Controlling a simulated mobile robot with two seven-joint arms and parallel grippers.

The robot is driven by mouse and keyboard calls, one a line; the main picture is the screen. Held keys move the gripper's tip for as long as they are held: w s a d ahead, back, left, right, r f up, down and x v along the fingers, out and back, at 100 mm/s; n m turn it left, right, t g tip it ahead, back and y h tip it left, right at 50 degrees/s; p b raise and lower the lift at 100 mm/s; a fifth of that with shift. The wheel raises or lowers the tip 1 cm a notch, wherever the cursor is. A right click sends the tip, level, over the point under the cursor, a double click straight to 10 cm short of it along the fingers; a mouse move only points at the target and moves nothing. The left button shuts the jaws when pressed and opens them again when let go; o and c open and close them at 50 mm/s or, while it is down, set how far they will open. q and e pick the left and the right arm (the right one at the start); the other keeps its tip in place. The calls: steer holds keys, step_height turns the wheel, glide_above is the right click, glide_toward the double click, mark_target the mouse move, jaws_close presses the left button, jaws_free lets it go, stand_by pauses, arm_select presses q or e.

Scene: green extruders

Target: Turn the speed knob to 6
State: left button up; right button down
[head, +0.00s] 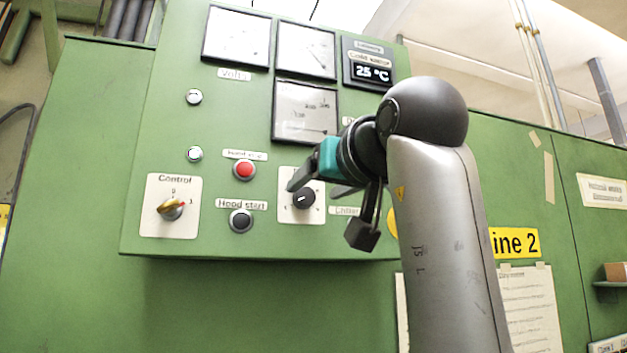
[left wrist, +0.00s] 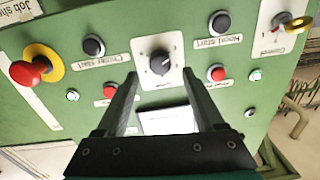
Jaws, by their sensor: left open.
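The speed knob appears to be the black rotary knob (head: 303,198) on a white plate low on the green control panel. A pale mark shows on its face, but the scale figures are too small to read. In the left wrist view the knob (left wrist: 160,62) sits just beyond and between my fingertips. My left gripper (head: 314,188) is open in front of the knob, one finger on each side, and partly hides its plate. It also shows in the left wrist view (left wrist: 160,75), with nothing between its fingers. My right gripper is in neither view.
A red button (head: 244,170) and a black button (head: 241,220) are left of the knob. A yellow-and-red Control switch (head: 171,208) is farther left. A red emergency-style button (left wrist: 27,72) shows in the wrist view.

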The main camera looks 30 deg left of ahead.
mark_target(307, 195)
arm_select(q)
steer(key=shift+p+x, duration=0.35)
steer(key=shift+x, duration=1.2)
jaws_close()
